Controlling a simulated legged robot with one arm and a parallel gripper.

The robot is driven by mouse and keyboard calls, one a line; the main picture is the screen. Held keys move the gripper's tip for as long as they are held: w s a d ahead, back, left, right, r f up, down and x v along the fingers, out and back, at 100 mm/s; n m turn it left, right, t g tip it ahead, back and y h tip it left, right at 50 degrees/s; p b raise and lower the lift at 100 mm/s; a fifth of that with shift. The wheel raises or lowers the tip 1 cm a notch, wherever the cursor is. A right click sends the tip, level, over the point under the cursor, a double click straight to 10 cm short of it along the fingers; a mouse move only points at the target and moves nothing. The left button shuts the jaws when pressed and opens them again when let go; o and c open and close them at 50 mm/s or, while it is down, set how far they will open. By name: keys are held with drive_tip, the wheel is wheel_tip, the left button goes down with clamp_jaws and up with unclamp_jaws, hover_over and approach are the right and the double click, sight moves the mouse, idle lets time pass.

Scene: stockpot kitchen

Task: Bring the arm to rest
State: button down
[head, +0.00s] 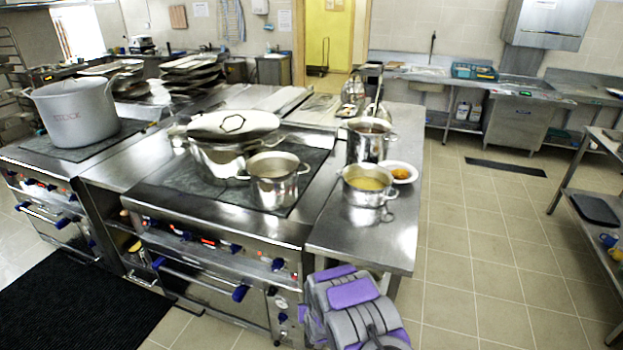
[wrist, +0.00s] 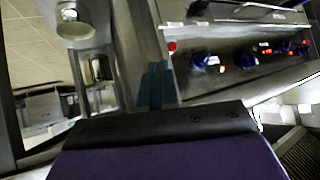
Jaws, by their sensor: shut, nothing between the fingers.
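My arm, grey and purple, shows at the bottom middle of the head view, low in front of the corner between the stove and the steel side table (head: 375,238). Its fingertips cannot be made out there. In the wrist view my gripper (wrist: 157,85) shows as narrow teal fingers beyond a dark and purple body. The fingers are together and hold nothing. The stove front with blue knobs (wrist: 205,60) is at the upper right of that view. I cannot tell whether the arm touches the stove or table.
The stove top bears a lidded pot (head: 225,160) and an open pot (head: 273,185). The side table bears a tall pot (head: 368,145), a smaller pot (head: 366,190) and a white bowl (head: 400,172). A large stockpot (head: 80,115) stands at left.

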drive_tip(key=s+d+r+g+h, duration=0.15)
drive_tip(key=s+d+r, duration=0.25)
drive_tip(key=r, duration=0.5)
drive_tip(key=s+d+r+g, duration=0.25)
drive_tip(key=s+r, duration=0.25)
drive_tip(key=r, duration=0.3)
drive_tip(key=s+d+r+g+h, duration=0.1)
drive_tip(key=s+d+r, duration=0.3)
drive_tip(key=r, duration=0.5)
drive_tip(key=s+d+r+g, duration=0.1)
drive_tip(key=s+r, duration=0.4)
drive_tip(key=s, duration=0.7)
drive_tip(key=s+d+r+g, duration=0.2)
drive_tip(key=s+r, duration=0.3)
drive_tip(key=s, duration=0.8)
drive_tip(key=s+d+r+m+g, duration=0.1)
drive_tip(key=s+r+g, duration=0.2)
drive_tip(key=s, duration=1)
wheel_tip(320, 180, up, 3)
drive_tip(key=shift+d+f+g, duration=0.15)
drive_tip(key=shift+d+g, duration=0.05)
drive_tip(key=shift+g, duration=0.1)
drive_tip(key=shift+f, duration=0.1)
